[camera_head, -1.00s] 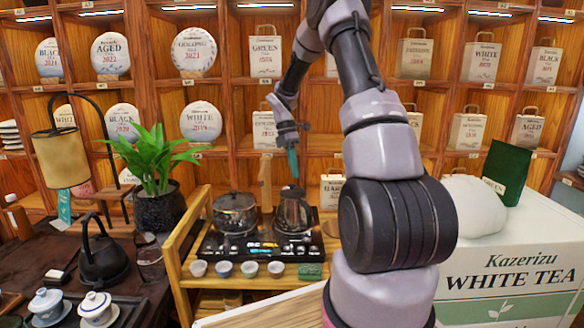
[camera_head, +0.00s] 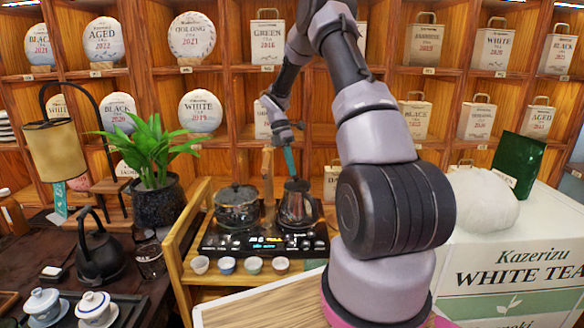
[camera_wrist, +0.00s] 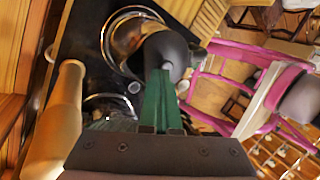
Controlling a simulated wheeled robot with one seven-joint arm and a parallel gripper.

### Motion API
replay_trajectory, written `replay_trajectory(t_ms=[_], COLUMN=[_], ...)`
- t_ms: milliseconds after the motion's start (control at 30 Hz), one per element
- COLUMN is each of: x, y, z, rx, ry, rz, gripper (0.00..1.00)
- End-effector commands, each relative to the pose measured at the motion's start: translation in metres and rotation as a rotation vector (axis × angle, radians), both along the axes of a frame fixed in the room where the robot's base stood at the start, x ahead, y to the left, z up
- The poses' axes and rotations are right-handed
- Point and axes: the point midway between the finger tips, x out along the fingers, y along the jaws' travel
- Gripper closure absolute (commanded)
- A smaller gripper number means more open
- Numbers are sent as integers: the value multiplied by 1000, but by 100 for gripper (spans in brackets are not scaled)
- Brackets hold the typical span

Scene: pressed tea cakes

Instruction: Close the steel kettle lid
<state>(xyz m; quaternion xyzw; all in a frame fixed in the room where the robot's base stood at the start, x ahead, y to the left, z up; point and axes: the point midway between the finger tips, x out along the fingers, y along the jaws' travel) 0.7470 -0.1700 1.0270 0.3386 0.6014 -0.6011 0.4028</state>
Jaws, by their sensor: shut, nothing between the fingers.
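The steel kettle (camera_head: 296,208) stands on the right side of the black tea stove, upright. In the wrist view its round metal rim (camera_wrist: 106,38) shows at the upper left. A dark grey rounded piece with a small knob, which looks like its lid (camera_wrist: 168,48), stands tilted beside the opening. My gripper (camera_head: 291,174) is just above the kettle, pointing down. Its green fingers (camera_wrist: 160,78) are shut and empty, with the tips in front of the lid near the knob. I cannot tell whether they touch it.
A glass pot (camera_head: 237,208) stands left of the kettle. A wooden handle (camera_head: 267,178) rises between them, close to my gripper. Several small cups (camera_head: 227,266) line the stove's front. A potted plant (camera_head: 158,200) stands left and a white tea box (camera_head: 510,240) right.

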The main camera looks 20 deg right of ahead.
Motion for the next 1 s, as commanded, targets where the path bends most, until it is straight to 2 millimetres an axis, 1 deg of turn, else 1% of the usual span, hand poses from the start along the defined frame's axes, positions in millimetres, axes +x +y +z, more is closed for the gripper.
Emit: replay_trajectory(t_ms=[100, 500, 633, 767, 1000], x=[0, -1, -1, 0, 2], y=[0, 0, 0, 0, 0], z=[-3, -4, -1, 17, 65], rx=[1, 1, 1, 0, -1], ry=[2, 6, 5, 1, -4], rz=[2, 1, 1, 1, 2], gripper=[100, 100, 100, 100, 100])
